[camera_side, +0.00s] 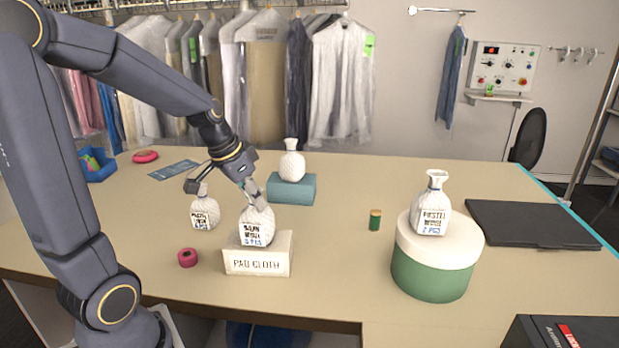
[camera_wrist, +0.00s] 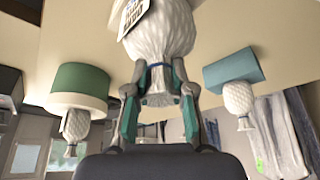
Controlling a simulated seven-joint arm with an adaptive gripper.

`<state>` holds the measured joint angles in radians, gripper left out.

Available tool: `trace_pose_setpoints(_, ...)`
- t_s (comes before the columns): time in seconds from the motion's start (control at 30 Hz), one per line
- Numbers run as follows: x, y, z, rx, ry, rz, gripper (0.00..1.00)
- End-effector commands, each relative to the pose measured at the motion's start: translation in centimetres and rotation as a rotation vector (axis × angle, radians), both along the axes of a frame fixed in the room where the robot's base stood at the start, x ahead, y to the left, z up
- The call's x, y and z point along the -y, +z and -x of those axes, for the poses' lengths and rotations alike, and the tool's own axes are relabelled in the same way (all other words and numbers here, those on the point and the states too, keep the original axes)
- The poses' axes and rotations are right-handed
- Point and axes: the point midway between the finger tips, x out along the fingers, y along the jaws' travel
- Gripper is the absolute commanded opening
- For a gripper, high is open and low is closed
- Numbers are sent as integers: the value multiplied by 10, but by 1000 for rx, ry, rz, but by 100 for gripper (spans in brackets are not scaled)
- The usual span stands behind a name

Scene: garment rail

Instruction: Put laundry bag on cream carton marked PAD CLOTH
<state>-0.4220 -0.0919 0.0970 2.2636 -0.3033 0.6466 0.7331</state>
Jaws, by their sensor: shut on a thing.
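My gripper (camera_side: 256,197) is shut on the neck of a white quilted laundry bag (camera_side: 258,226) with a printed label. In the wrist view, the teal-lined fingers (camera_wrist: 158,95) close on the gathered neck of that bag (camera_wrist: 168,38). The cream carton (camera_side: 257,262) marked PAD CLOTH is directly below the held bag in the side view. The bag's bottom overlaps the carton's top face and appears at or very near it; I cannot tell for certain whether its weight rests there. The bag is about upright. The carton is not clear in the wrist view.
Other white bags stand on the table (camera_side: 205,211), on a teal box (camera_side: 291,189) and on a green drum with a cream lid (camera_side: 431,268). A pink roll (camera_side: 187,258) lies left of the carton. A green spool (camera_side: 375,220) stands right, with bare table around it.

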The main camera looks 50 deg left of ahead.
Motion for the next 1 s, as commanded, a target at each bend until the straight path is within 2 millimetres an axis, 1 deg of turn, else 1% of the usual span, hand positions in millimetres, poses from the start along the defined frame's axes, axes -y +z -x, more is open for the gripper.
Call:
trace_pose_setpoints(0.17,0,1,0,1,0,0,0)
trace_pose_setpoints(0.3,0,-3,0,1,0,1,0)
trace_pose_setpoints(0.33,0,-3,0,0,0,1,26)
trace_pose_setpoints(0.53,0,-3,0,0,0,1,47)
trace_pose_setpoints(0.57,0,-3,0,1,0,1,48)
trace_pose_setpoints(0.87,0,-1,0,1,-1,0,48)
trace_pose_setpoints(0.97,0,9,3,4,-1,-2,48)
trace_pose_setpoints(1.0,0,15,5,6,0,-2,48)
